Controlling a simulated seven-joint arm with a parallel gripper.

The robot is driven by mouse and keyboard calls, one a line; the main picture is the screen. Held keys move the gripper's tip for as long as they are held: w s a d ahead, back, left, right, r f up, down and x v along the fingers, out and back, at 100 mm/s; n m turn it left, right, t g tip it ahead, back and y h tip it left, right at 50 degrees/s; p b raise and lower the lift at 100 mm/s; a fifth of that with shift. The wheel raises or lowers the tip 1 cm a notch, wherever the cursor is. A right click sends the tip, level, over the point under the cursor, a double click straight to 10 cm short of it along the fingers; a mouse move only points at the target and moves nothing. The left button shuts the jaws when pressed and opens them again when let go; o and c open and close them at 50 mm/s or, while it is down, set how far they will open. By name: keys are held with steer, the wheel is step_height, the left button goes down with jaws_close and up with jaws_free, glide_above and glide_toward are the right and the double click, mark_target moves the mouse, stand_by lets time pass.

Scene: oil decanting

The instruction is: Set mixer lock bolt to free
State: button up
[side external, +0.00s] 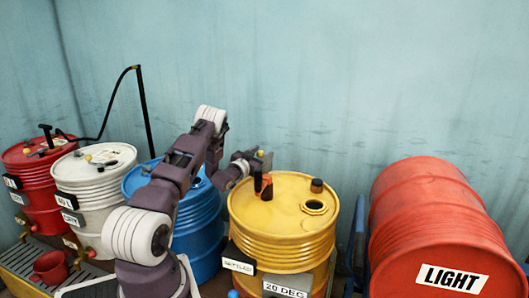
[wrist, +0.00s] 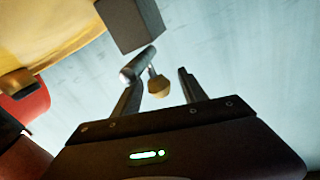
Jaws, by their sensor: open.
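In the wrist view, a grey cylindrical bolt (wrist: 138,65) with a tan-yellow knob (wrist: 158,85) shows beside a dark grey block (wrist: 130,22); I take it for the mixer lock bolt. My gripper (wrist: 163,80) is open, and the knob appears between its two fingers. I cannot tell whether a finger touches it; the left finger overlaps the bolt's line in the picture. In the side external view my gripper (side external: 258,162) is at the left rear of the yellow drum's top, by an orange and dark fitting (side external: 263,186). The bolt's set position cannot be told.
The yellow drum (side external: 283,235) has an open bung hole (side external: 314,206) and a dark cap (side external: 316,185). A blue drum (side external: 200,222), a white drum (side external: 95,180) and a red drum (side external: 35,178) stand left. A red drum marked LIGHT (side external: 425,215) lies right.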

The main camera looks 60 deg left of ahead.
steer(key=shift+x, duration=1.25)
jaws_close()
stand_by(0.4)
